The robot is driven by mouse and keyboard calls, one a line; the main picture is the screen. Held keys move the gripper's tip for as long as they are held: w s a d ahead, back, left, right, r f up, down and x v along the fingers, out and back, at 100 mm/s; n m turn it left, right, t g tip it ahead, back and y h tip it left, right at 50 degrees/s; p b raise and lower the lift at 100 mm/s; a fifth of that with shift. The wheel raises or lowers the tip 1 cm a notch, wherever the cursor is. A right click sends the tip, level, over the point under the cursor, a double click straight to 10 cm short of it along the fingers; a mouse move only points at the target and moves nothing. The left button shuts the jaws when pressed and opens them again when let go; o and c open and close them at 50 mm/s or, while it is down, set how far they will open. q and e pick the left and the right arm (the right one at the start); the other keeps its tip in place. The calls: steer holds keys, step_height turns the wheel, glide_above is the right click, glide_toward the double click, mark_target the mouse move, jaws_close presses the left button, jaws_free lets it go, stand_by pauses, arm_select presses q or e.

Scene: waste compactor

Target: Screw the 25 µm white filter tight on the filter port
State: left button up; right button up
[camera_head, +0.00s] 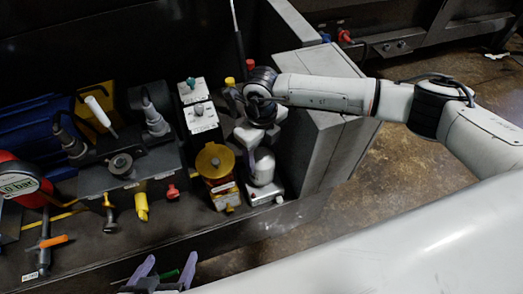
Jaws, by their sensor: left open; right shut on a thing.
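My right gripper (257,140) comes in from the right and points down over a whitish, dome-topped cylinder, which looks like the white filter (263,168). The gripper is shut at the filter's top. The filter stands roughly upright over a silver block (266,194), probably the filter port. The joint between the two is too small to tell whether the thread is seated. No 25 µm marking is legible. My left gripper (162,272), with purple fingers, is open and empty at the bottom edge, apart from the bench parts.
A gold-topped unit (214,162) stands just left of the filter. A white box (202,116) is behind it. A grey cabinet (326,120) closes in on the right. Valves and a pressure gauge (20,184) fill the left. The front bench strip is mostly clear.

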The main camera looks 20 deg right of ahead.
steer(key=shift+m, duration=0.8)
steer(key=o, duration=1.2)
steer(key=shift+r+p, duration=2.85)
steer(key=shift+r, duration=0.7)
